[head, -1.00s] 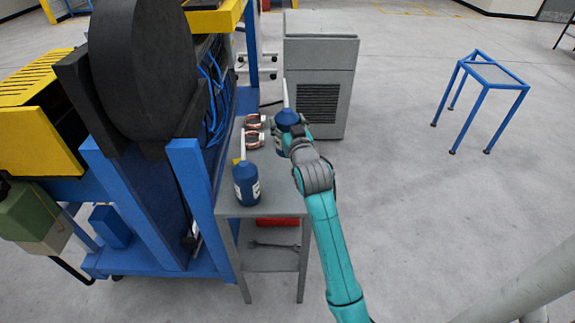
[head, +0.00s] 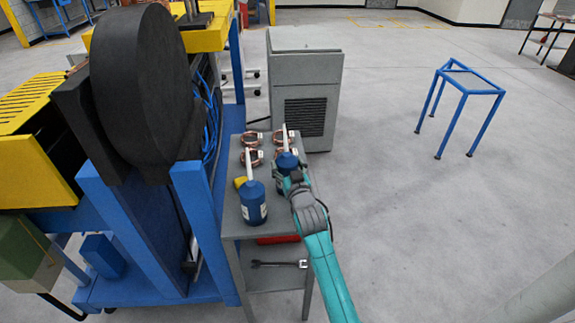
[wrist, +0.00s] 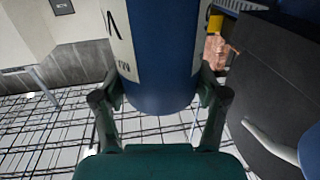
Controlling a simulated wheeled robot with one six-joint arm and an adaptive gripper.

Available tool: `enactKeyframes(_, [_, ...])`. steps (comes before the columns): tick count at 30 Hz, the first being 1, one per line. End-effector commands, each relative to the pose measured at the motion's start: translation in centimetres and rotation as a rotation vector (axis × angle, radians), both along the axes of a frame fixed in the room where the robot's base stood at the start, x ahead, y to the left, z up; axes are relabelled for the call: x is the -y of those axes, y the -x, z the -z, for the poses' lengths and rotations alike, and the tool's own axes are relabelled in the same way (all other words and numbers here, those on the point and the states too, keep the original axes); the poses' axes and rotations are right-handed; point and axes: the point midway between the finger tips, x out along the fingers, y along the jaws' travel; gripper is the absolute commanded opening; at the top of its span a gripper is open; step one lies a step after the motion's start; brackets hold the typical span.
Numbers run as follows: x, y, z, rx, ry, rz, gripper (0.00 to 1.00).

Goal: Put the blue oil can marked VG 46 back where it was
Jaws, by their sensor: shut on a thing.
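My gripper (head: 292,180) is shut on a blue oil can (head: 286,161) with a pale spout. It holds the can upright at the right side of the grey table (head: 232,160). The wrist view shows the same can (wrist: 162,60) between the two fingers (wrist: 160,98), with a white label showing only parts of dark letters, so the marking cannot be read. I cannot tell whether its base touches the table. A second blue oil can (head: 253,205) with a pale spout and white label stands at the table's near left, apart from the held one.
Several copper coils (head: 250,158) lie on the table behind the cans, some partly hidden. A yellow object (head: 240,182) sits behind the standing can. A blue-framed machine (head: 195,190) borders the left, a grey cabinet (head: 300,95) the back. A wrench (head: 278,264) lies on the lower shelf.

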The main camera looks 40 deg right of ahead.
Motion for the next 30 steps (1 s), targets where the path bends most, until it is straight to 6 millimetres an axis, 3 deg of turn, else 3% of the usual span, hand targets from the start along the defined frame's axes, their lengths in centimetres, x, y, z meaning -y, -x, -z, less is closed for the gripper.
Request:
enactKeyframes(8, [0.0,0.0,0.2,0.000,0.001,0.000,0.03])
enactKeyframes(9, [0.0,0.0,0.2,0.000,0.001,0.000,0.80])
enactKeyframes(11, [0.0,0.0,0.2,0.000,0.001,0.000,0.95])
enactKeyframes(24, [0.0,0.1,-0.2,0.002,0.001,0.000,0.98])
enactKeyframes(30, [-1.2,2.4,-0.1,0.000,0.001,0.000,0.98])
